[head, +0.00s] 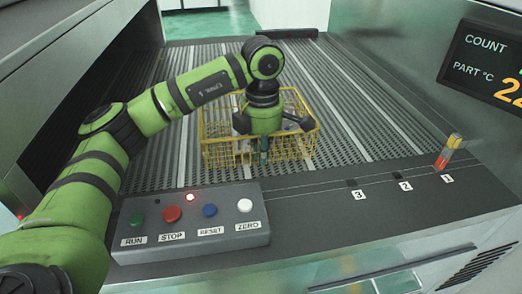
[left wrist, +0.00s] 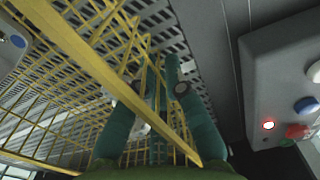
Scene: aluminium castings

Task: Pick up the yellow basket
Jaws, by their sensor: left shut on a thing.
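The yellow basket (head: 215,152) is an open wire basket over the ribbed grey bed, behind the button box in the head view. Some grey pieces show inside it, partly hidden by my left gripper. My left gripper (head: 264,157) points down at the basket's front side and is shut on its wire wall. In the left wrist view, the basket's yellow rim (left wrist: 75,50) runs diagonally between the green fingers (left wrist: 162,75). I cannot tell whether the basket's bottom touches the bed. My right gripper is not in view.
A grey button box (head: 190,222) with a lit red lamp stands at the front left. A red and yellow marker (head: 448,152) stands by label 1 on the front edge. A dark display (head: 487,68) hangs at the right. The ribbed bed (head: 345,95) is clear around the basket.

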